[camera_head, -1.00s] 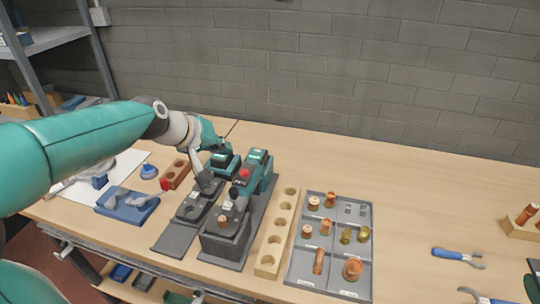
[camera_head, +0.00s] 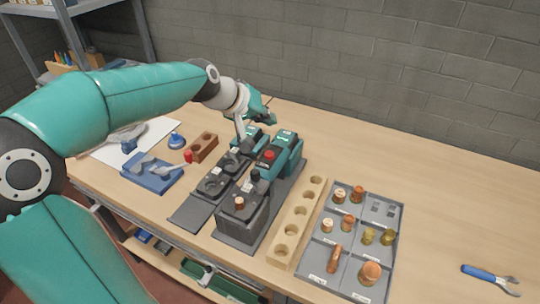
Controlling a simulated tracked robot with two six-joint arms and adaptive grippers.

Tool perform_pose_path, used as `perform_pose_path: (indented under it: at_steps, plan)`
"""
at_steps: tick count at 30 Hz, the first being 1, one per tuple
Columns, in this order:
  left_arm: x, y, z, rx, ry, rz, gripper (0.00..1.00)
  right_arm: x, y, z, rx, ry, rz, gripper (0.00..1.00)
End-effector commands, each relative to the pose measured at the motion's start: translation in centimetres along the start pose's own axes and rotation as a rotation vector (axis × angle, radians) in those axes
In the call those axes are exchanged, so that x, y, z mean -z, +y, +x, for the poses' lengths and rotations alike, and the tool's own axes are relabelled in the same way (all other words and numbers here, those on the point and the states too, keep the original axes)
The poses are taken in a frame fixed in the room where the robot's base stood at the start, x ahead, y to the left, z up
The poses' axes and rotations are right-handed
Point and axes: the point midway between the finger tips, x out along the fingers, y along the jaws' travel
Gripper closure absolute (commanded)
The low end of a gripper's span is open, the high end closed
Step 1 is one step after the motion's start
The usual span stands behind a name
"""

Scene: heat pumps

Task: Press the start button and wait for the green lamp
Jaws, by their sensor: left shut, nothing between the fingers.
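Two teal and dark grey machine units stand side by side on the bench. The right unit (camera_head: 288,150) has a red knob (camera_head: 270,155) on its front and a small dark and light panel on top. A black knob (camera_head: 255,175) stands on the grey block in front of it. My left gripper (camera_head: 241,132) is shut and empty, pointing down at the left unit (camera_head: 258,137). Its tips are close to that unit; I cannot tell whether they touch. I cannot make out which part is the start button, nor a lit green lamp. My right gripper is out of view.
A wooden block with holes (camera_head: 297,222) and a grey tray of copper and brass fittings (camera_head: 327,254) lie to the right. A blue tray (camera_head: 152,180) and a brown block (camera_head: 203,147) lie to the left. Pliers (camera_head: 490,275) lie far right; bench between is clear.

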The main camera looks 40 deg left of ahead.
Motion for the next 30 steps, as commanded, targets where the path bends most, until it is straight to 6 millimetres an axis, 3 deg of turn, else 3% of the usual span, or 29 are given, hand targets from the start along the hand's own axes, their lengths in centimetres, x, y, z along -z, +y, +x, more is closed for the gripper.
perform_pose_path:
  at_steps: [15,30]
  plan:
    - [-3.6,-3.5,4.9,-0.001,-0.002,0.001,1.00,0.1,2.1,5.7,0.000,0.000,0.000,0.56]
    - [-4.0,-3.8,5.4,-0.001,-0.001,0.001,1.00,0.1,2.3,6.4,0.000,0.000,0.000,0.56]
